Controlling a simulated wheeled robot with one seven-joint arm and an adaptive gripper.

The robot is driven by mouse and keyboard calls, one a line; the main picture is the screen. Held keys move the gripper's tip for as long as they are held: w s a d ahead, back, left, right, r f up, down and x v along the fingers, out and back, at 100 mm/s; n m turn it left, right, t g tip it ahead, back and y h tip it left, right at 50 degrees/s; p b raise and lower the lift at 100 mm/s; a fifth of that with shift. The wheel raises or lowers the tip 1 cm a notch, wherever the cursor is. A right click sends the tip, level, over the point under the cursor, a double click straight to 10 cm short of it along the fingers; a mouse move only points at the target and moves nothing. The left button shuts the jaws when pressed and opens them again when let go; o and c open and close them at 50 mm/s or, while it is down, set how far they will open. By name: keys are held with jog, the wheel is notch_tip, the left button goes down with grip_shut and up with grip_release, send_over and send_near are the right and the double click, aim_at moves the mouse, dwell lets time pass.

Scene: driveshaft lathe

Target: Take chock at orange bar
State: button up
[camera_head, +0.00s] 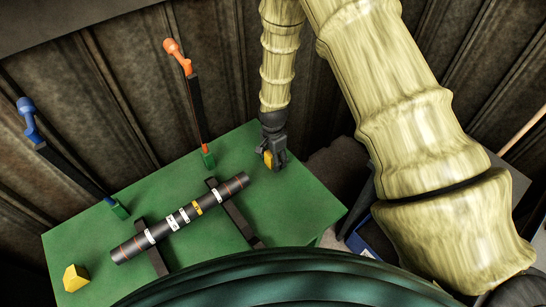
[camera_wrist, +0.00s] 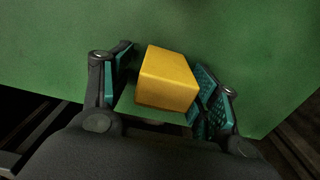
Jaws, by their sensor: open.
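A yellow chock (camera_head: 267,159) sits on the green table at its far right part, to the right of the orange bar (camera_head: 178,55). My gripper (camera_head: 274,157) is down over this chock and partly hides it. In the wrist view the chock (camera_wrist: 167,80) lies between the two teal-padded fingers of my gripper (camera_wrist: 164,85). The fingers are open, with a visible gap on the left side; the right finger is close to the chock, and I cannot tell whether it touches. A second yellow chock (camera_head: 76,278) lies at the table's near left corner.
A dark banded shaft (camera_head: 180,220) rests across two dark supports on the green table (camera_head: 150,192). A blue-topped bar (camera_head: 28,115) stands at the left edge. A corrugated wall is close behind the table. Bare green surface surrounds the chock in the wrist view.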

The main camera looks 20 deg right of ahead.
jog(key=c, duration=1.2)
jog(key=shift+r, duration=0.2)
